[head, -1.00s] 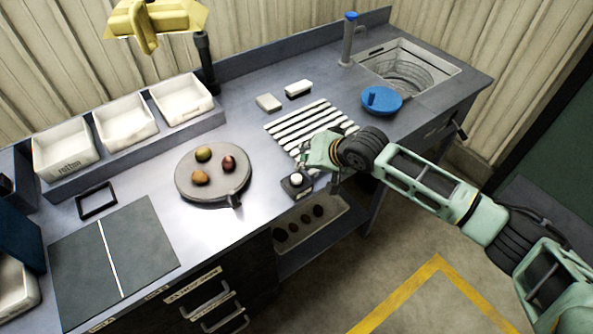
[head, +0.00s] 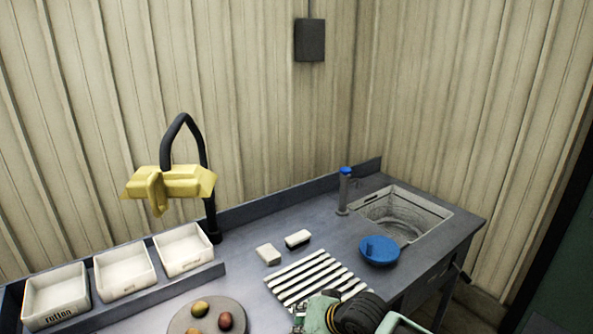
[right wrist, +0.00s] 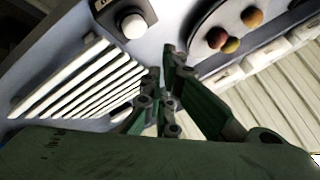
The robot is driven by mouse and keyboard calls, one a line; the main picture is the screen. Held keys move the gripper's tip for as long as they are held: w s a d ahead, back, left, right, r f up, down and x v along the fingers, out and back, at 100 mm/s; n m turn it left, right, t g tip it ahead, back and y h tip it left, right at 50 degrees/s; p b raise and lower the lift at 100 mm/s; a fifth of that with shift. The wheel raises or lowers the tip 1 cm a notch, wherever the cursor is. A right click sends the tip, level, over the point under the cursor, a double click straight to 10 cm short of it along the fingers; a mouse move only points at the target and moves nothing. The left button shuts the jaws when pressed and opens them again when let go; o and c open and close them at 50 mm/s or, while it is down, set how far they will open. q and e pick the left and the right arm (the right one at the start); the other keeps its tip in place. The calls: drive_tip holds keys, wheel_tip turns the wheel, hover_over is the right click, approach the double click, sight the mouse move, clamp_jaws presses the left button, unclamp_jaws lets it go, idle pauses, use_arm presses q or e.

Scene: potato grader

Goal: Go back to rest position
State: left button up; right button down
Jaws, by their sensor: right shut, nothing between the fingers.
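My right gripper (head: 311,318) shows at the bottom edge of the head view, partly cut off, beside the near end of the white slatted rack (head: 306,271). In the right wrist view the gripper's fingers (right wrist: 167,66) are shut and empty. They are over the bench, between the slatted rack (right wrist: 80,82) and the round grey plate (right wrist: 203,28). A dark box with a white button (right wrist: 133,26) lies close by. My left gripper is in neither view.
Several potatoes lie on the plate; a greenish one (head: 200,308) shows. White bins (head: 125,270) line the back left. A yellow lamp (head: 172,182) hangs above. A blue round lid (head: 379,250) lies by the sink (head: 405,216). Free bench lies left of the rack.

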drive_tip(key=s+a+f+n, duration=0.1)
drive_tip(key=s+f+n, duration=0.15)
drive_tip(key=s, duration=1.05)
drive_tip(key=s+d+f+g+h, duration=0.25)
drive_tip(key=s+d+h, duration=0.35)
drive_tip(key=s+d, duration=1.5)
wheel_tip(320, 180, down, 35)
drive_tip(key=s+g+b, duration=0.2)
drive_tip(key=b, duration=0.5)
drive_tip(key=s+d+f+b, duration=0.2)
drive_tip(key=s+f+b, duration=0.3)
drive_tip(key=s+f, duration=1.1)
wheel_tip(320, 180, down, 3)
drive_tip(key=shift+s+d+f+g, duration=0.2)
drive_tip(key=shift+s+d+g, duration=0.15)
drive_tip(key=shift+g, duration=0.1)
